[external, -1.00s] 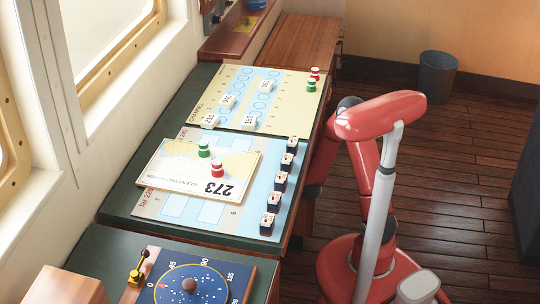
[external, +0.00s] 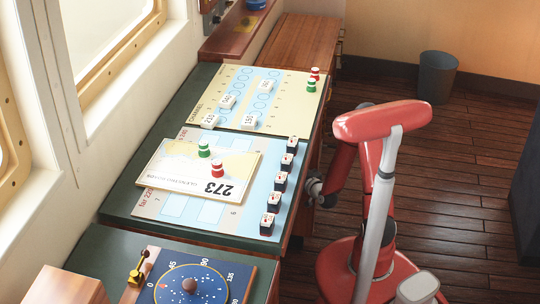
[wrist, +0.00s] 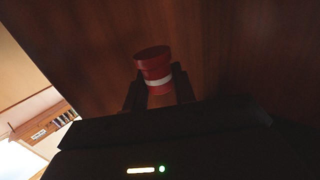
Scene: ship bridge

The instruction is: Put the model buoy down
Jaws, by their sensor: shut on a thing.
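The model buoy (wrist: 152,62) is red with a white band. In the wrist view it sits between the two dark fingers of my gripper (wrist: 158,88), which is shut on it. Brown wood fills the view behind it; whether the buoy touches anything cannot be told. In the external view my wrist (external: 318,190) is at the right edge of the chart desk (external: 120,208), seemingly below its top. The fingers and the held buoy are hidden there.
A green buoy (external: 204,150) and a red buoy (external: 217,168) stand on a card marked 273 (external: 160,180). Another red and green pair (external: 312,86) stands on the far chart (external: 215,120). Several dark blocks (external: 280,182) line the near chart's right side. A bin (external: 437,78) stands behind.

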